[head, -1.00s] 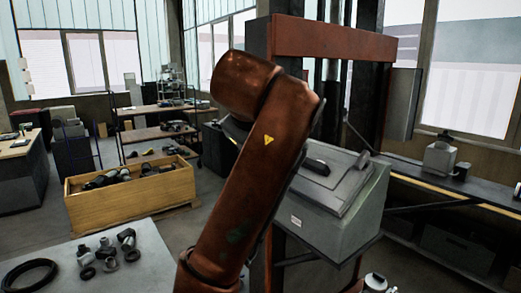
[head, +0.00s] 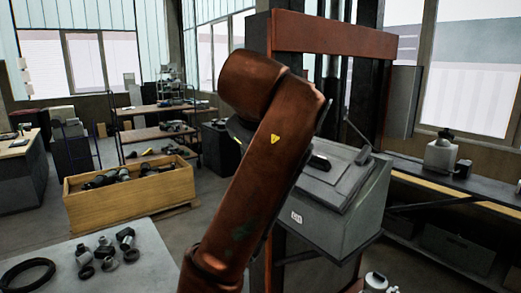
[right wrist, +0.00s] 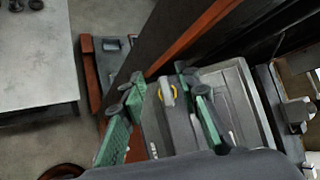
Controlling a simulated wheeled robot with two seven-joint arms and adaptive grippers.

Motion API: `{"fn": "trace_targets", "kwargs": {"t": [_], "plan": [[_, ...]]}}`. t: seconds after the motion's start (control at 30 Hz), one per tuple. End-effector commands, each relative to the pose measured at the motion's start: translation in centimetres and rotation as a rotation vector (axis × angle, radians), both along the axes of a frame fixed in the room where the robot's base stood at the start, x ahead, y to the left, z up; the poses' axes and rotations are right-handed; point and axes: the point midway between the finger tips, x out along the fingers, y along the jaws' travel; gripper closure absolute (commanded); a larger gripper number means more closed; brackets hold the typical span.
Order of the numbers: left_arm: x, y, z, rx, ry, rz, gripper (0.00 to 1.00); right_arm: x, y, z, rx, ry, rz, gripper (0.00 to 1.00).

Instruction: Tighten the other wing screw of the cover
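The grey sloped box (head: 335,225) with its cover (head: 340,185) stands by the red press frame in the head view. A dark handle-like part (head: 319,162) and a small dark knob (head: 363,155) show on the cover; I cannot tell whether the knob is a wing screw. My right gripper (right wrist: 158,82) has its green fingers spread wide over the cover in the right wrist view. A yellow curved part (right wrist: 167,96) lies between the fingers, apparently untouched. My arm hides the cover's left side in the head view. My left gripper is not in view.
The red press frame (head: 335,38) rises behind the box. A table (head: 150,262) with metal parts and a black ring stands at the lower left, a wooden crate (head: 135,202) behind it. A workbench (head: 455,185) runs along the right. Open floor lies between.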

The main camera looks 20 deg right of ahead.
Motion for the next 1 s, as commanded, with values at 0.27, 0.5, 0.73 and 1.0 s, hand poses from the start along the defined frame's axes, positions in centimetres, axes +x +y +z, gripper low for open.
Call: {"fn": "trace_targets", "kwargs": {"t": [0.27,0.5,0.73,1.0], "plan": [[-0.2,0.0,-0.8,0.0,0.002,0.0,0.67,0.2,-0.6,-0.9,0.001,0.0,-0.001,0.7],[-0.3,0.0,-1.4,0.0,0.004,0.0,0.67,0.4,-1.1,-1.6,0.0,0.0,0.0,0.7],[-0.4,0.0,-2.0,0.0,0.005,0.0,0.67,0.6,-1.6,-2.3,0.001,0.0,-0.001,0.7],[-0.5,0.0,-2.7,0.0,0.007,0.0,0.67,0.8,-2.2,-3.1,0.001,0.0,-0.002,0.7]]}}
